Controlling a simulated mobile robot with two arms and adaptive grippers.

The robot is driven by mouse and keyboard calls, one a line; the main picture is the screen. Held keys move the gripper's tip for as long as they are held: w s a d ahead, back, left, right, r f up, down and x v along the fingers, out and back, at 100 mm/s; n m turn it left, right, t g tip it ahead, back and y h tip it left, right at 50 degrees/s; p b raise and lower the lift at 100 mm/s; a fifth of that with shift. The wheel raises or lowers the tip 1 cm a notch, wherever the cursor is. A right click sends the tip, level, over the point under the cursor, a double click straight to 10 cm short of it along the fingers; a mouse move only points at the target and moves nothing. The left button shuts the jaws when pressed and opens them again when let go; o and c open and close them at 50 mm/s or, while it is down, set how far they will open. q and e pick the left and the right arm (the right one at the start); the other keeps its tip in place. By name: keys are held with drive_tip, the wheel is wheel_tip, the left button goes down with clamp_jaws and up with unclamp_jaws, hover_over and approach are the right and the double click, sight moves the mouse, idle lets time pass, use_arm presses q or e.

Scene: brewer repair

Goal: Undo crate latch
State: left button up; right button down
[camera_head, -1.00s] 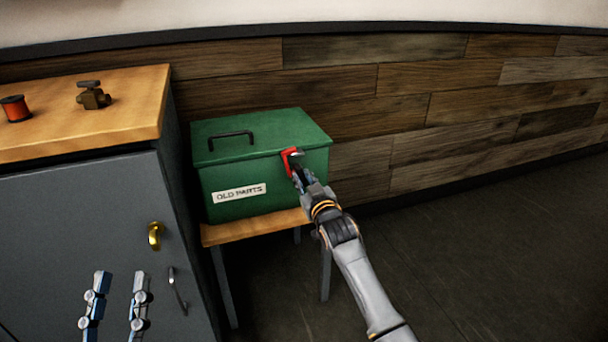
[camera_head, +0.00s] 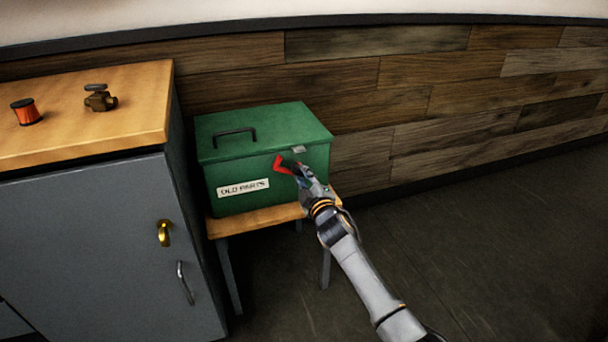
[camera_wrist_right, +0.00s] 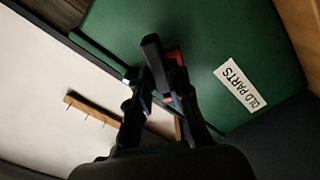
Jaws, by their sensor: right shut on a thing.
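The green crate (camera_head: 250,170), labelled "OLD PARTS", has its lid (camera_head: 265,122) down. A small grey catch (camera_head: 298,149) shows at the lid's front edge, right of centre. The red latch (camera_head: 281,163) is tilted out from the crate's front, apart from the catch. My right gripper (camera_head: 292,169) is shut on the red latch, at the crate's front right. In the right wrist view the latch (camera_wrist_right: 173,62) is partly hidden behind the dark fingers. My left gripper is out of view.
The crate stands on a small wooden stool (camera_head: 235,224). A grey cabinet (camera_head: 90,240) is close on its left, with a red-orange spool (camera_head: 27,113) and a brown valve fitting (camera_head: 100,98) on its wooden top (camera_head: 60,125). The floor to the right is clear.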

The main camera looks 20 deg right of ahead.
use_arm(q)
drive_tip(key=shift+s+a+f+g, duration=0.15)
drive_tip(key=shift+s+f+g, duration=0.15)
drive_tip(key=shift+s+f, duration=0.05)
use_arm(e)
drive_tip(key=shift+f+n, duration=0.1)
drive_tip(key=shift+n, duration=1)
drive_tip(key=c, duration=1.2)
unclamp_jaws()
drive_tip(key=shift+a, duration=0.1)
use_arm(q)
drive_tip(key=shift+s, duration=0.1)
use_arm(e)
drive_tip(key=s, duration=1.2)
drive_tip(key=shift+d, duration=0.25)
